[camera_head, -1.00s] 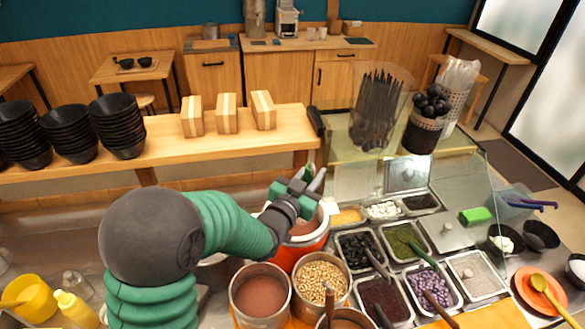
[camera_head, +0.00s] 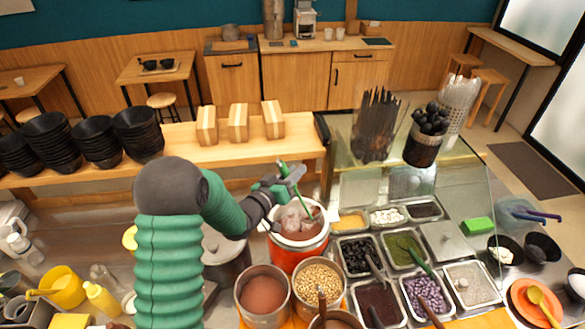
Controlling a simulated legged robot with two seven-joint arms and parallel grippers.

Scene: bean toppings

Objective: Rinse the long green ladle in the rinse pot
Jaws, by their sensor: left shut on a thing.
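My left gripper (camera_head: 284,185) is shut on the long green ladle (camera_head: 305,199), just above and behind the orange pot. The ladle's thin green handle slants down from the fingers toward the pot, and its lower end is hidden in or behind the pot's contents. The orange pot (camera_head: 290,258) has a white rim and holds reddish-brown liquid with pale lumps. No label shows whether it is the rinse pot. My right gripper is not in view.
A metal pot of brown liquid (camera_head: 263,292) and a pot of beans (camera_head: 318,284) stand in front of the orange pot. Topping trays (camera_head: 400,250) lie to its right, one with another green-handled spoon. A lidded dark pot (camera_head: 225,262) stands to its left. Black bowl stacks (camera_head: 95,142) stand on the back counter.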

